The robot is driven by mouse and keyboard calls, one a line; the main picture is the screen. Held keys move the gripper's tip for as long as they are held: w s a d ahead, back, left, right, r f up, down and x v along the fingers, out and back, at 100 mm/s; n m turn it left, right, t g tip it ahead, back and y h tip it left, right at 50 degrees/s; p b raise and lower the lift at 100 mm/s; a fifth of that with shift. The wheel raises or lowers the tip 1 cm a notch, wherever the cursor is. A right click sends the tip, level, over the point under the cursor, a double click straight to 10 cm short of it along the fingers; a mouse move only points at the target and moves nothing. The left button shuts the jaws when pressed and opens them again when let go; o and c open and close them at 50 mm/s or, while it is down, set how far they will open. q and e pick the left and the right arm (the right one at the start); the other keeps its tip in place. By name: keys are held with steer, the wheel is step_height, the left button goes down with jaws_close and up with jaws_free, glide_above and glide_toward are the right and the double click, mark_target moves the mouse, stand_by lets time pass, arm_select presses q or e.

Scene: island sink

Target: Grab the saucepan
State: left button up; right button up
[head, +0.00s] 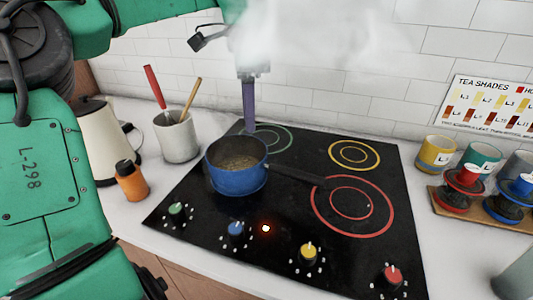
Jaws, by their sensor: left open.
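A blue saucepan (237,182) stands upright on the front left burner of the black cooktop (190,235). Its dark handle (295,172) points right, toward the red-ringed burner. Brownish contents show inside the pan. My left gripper (249,118) hangs from above, behind the pan's far rim and apart from the handle. Its purple finger points down; it is open and nothing shows in it. White steam partly hides the wrist above it. My right gripper is out of view.
A utensil crock (177,138), a kettle (104,140) and an orange-bodied bottle (131,183) stand left of the cooktop. A tiled wall (330,103) closes the back. A red light glows by the blue knob (236,229).

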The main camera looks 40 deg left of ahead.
arm_select(q)
glide_above(246, 170)
step_height(246, 170, down, 7)
step_height(246, 170, down, 6)
steer(key=shift+f+p, duration=0.2)
steer(key=shift+p, duration=0.65)
steer(key=shift+w+a+f, duration=0.1)
steer(key=shift+f, duration=0.05)
jaws_close()
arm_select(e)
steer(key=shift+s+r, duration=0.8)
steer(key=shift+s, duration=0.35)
